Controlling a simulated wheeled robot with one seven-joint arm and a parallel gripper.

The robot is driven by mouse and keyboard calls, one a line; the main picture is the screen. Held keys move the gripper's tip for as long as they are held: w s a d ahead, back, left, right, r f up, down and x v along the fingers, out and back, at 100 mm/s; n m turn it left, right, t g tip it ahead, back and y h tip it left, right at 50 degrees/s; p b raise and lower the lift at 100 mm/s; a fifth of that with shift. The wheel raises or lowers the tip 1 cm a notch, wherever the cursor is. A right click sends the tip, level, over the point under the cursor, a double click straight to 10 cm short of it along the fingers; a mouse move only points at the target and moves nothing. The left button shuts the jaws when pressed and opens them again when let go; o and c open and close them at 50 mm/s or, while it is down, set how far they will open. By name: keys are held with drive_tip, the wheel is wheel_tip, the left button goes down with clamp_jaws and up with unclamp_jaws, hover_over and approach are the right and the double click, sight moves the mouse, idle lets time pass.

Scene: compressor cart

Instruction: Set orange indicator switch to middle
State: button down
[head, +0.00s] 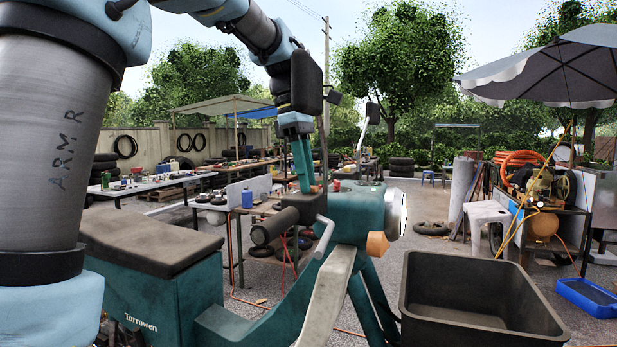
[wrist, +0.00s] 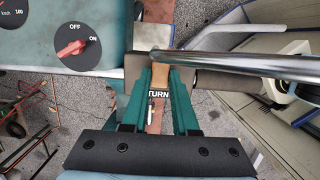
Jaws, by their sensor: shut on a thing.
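In the wrist view the orange indicator switch (wrist: 160,82) shows as a small tan-orange piece between the teal fingertips of my gripper (wrist: 160,71), just above a TURN label. My fingers are shut on it, and they hide its sides. Its exact setting cannot be told. In the head view my gripper (head: 306,187) points down at the grip end of the scooter's handlebar, and the switch is too small there to make out clearly. The teal scooter (head: 150,290) stands with its dark seat toward my arm.
A red OFF/ON knob (wrist: 72,48) sits on the scooter's panel. A mirror (head: 372,113) rises beyond the handlebar. A black bin (head: 480,322) stands at front right, and a workbench (head: 262,208) lies behind the scooter.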

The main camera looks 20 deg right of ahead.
sight(295, 192)
drive_tip(key=c, duration=0.7)
unclamp_jaws()
drive_tip(key=r, duration=0.3)
drive_tip(key=w+a+r+b, duration=0.1)
drive_tip(key=r, duration=0.6)
drive_tip(key=shift+w+a+r, duration=0.25)
drive_tip(key=shift+a+r, duration=0.05)
drive_tip(key=shift+a, duration=0.05)
